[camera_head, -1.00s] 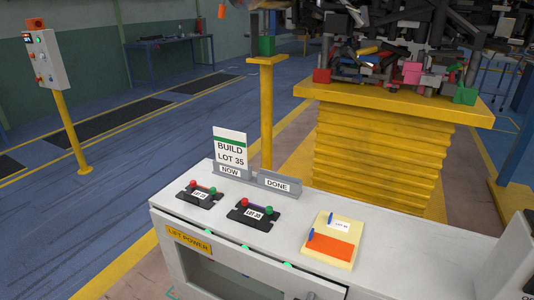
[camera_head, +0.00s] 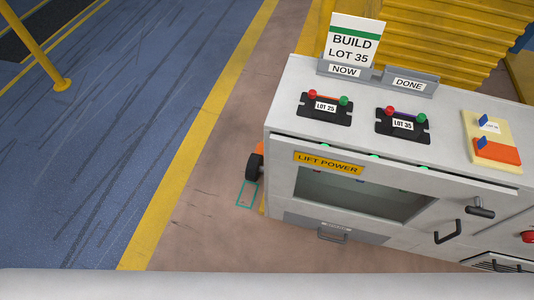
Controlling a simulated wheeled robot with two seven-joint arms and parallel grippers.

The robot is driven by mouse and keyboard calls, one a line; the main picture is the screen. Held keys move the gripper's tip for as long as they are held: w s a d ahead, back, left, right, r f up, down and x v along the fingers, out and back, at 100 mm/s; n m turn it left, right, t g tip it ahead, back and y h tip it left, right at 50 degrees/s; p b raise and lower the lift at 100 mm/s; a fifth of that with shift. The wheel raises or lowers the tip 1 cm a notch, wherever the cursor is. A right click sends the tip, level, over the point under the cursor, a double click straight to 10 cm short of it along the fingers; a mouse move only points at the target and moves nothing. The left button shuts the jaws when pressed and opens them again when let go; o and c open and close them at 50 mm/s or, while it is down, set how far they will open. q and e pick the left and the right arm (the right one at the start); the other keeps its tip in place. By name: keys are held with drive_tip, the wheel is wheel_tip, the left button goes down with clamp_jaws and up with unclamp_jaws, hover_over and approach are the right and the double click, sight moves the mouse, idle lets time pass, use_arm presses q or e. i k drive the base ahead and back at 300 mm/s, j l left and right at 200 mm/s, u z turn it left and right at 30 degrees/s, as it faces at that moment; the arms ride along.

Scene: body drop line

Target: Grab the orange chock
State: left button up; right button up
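An orange piece (camera_head: 258,148) shows at the left side of the grey cabinet (camera_head: 277,160), low down, with a black rounded part against it. It is mostly hidden by the cabinet, so I cannot tell its full shape or whether it is the chock. Another orange block (camera_head: 497,152) lies on the yellow tray (camera_head: 474,126) on the cabinet top at the right. Neither of my grippers is in view.
A teal outlined rectangle (camera_head: 247,193) marks the floor left of the cabinet.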

sight(260, 149)
drive_tip(key=i+j+u, duration=0.15)
drive_tip(key=j, duration=0.35)
drive_tip(key=i+j+u, duration=0.15)
drive_tip(key=i+j, duration=0.15)
drive_tip(key=j, duration=0.15)
drive_tip(key=i+j+u, duration=0.15)
drive_tip(key=j, duration=0.25)
drive_tip(key=i+j+u, duration=0.15)
drive_tip(key=i+j, duration=0.35)
drive_tip(key=i, duration=0.25)
drive_tip(key=i+j, duration=0.2)
drive_tip(key=i, duration=0.15)
drive_tip(key=i+j+z, duration=0.1)
drive_tip(key=i, duration=0.3)
drive_tip(key=i+z, duration=0.25)
drive_tip(key=z, duration=0.15)
drive_tip(key=i+z, duration=0.55)
drive_tip(key=z, duration=0.25)
drive_tip(key=i+j+z, duration=0.25)
drive_tip(key=z, duration=0.2)
drive_tip(key=i+j+z, duration=0.2)
drive_tip(key=z, duration=0.2)
drive_tip(key=j, duration=0.1)
